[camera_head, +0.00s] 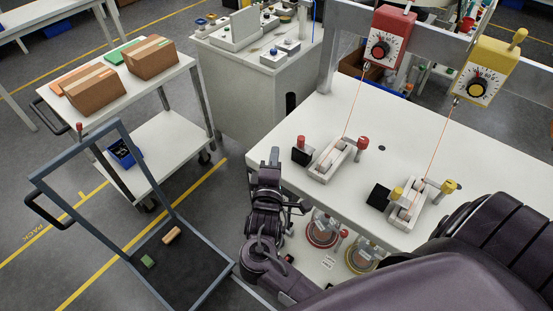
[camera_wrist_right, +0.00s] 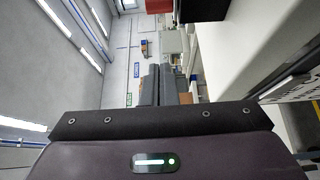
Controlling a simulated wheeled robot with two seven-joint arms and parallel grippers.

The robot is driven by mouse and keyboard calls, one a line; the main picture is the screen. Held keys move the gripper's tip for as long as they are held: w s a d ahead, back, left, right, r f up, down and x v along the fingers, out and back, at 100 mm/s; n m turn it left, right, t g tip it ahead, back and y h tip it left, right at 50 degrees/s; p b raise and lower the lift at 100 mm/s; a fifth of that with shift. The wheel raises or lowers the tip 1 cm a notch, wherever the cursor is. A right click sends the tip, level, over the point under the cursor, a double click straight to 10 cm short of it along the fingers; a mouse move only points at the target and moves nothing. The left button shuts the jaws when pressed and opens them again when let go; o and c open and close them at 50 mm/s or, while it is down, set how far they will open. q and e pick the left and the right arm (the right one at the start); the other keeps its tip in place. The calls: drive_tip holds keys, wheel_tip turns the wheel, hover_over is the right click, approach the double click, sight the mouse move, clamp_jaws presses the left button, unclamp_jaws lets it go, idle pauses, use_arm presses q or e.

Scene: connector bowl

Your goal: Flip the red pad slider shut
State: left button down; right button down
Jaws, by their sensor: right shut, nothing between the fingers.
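The red-marked fixture (camera_head: 329,163) lies on the white table, with a black pad (camera_head: 300,157) at its left end. A red knob (camera_head: 302,143) stands at that pad, and another red knob (camera_head: 363,143) is at the far right end. I cannot tell exactly which part is the slider. My right gripper (camera_head: 267,165) is shut and empty, left of the black pad and apart from it. Its closed fingers (camera_wrist_right: 167,86) show in the right wrist view, with the black pad (camera_wrist_right: 203,10) and red knob (camera_wrist_right: 158,5) at the top edge. My left gripper is out of view.
The yellow-marked fixture (camera_head: 408,203) lies right of the red one. Red (camera_head: 389,45) and yellow (camera_head: 477,80) dial boxes hang above, each with a thin line down. Red-ringed (camera_head: 322,229) and yellow-ringed (camera_head: 362,257) round containers are near the front. A cart (camera_head: 165,140) stands left.

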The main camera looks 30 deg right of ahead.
drive_tip(key=p+x, duration=0.1)
drive_tip(key=x, duration=0.5)
drive_tip(key=shift+w+d+r, duration=0.1)
drive_tip(key=shift+w+d, duration=0.05)
drive_tip(key=shift+d, duration=0.15)
drive_tip(key=s, duration=0.1)
drive_tip(key=s+d+p, duration=0.1)
drive_tip(key=s+p, duration=0.1)
drive_tip(key=shift+d, duration=0.3)
drive_tip(key=shift+s+d, duration=0.15)
drive_tip(key=shift+s, duration=0.15)
drive_tip(key=shift+w, duration=0.15)
